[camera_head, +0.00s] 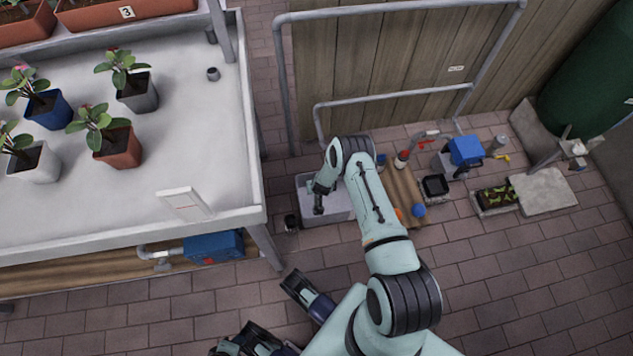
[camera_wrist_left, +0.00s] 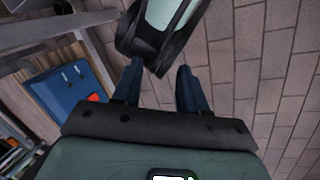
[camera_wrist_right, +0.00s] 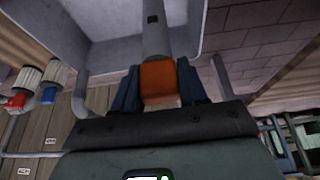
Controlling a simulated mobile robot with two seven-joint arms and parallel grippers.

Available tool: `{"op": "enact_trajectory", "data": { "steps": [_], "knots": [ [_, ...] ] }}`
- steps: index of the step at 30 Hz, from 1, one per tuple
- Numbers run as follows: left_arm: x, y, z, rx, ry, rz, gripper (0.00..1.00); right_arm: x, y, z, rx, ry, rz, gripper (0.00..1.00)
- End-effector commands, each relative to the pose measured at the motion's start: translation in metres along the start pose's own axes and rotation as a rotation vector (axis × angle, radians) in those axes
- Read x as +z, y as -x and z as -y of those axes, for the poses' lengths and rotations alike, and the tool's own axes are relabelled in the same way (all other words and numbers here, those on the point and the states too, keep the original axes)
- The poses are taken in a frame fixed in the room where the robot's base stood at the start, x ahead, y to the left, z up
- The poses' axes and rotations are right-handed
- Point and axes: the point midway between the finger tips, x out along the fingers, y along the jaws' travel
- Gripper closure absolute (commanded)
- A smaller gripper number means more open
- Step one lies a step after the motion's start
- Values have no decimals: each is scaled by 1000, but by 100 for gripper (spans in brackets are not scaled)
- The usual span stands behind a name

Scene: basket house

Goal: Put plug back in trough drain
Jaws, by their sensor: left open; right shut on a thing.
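The light grey trough (camera_head: 340,205) stands on the floor under my right arm, which covers much of it. My right gripper (camera_head: 318,207) is over its left part, pointing down. In the right wrist view its fingers (camera_wrist_right: 158,78) are shut on an orange block (camera_wrist_right: 158,84) with a grey rod (camera_wrist_right: 155,35) in line beyond it. The trough's pale wall (camera_wrist_right: 55,35) shows behind. I cannot tell whether this piece is the plug, and the drain opening is hidden. My left gripper (camera_wrist_left: 158,85) is open and low at the bottom of the head view, with nothing visibly held.
A large grey bench (camera_head: 140,200) with potted plants fills the left. A blue box (camera_head: 213,247) sits beneath it. A wooden board (camera_head: 400,185) with small items lies right of the trough. A metal rail (camera_head: 395,97) stands behind. Brick floor at lower right is clear.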

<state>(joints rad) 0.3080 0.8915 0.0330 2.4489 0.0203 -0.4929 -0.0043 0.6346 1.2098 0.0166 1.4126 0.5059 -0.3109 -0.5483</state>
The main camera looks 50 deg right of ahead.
Motion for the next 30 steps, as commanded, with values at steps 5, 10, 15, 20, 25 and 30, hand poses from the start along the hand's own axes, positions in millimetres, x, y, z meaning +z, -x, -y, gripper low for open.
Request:
{"op": "enact_trajectory", "data": {
  "steps": [5,10,15,20,25,30],
  "knots": [
    [-20,-14,6,-3,5,-54,57,15,-35,0,0,-2,1,100],
    [-28,-18,7,-4,7,-78,57,19,-46,0,0,-1,0,100],
    [-44,-29,12,-7,11,-121,57,31,-71,0,0,-2,1,100],
    [-55,-32,14,-9,13,-151,57,35,-82,0,0,-2,-1,100],
    [-55,-31,13,-8,12,-152,57,34,-81,0,0,-1,-1,100],
    [-56,-33,14,-9,12,-155,57,35,-82,0,0,-1,-1,100]
  ]
}}
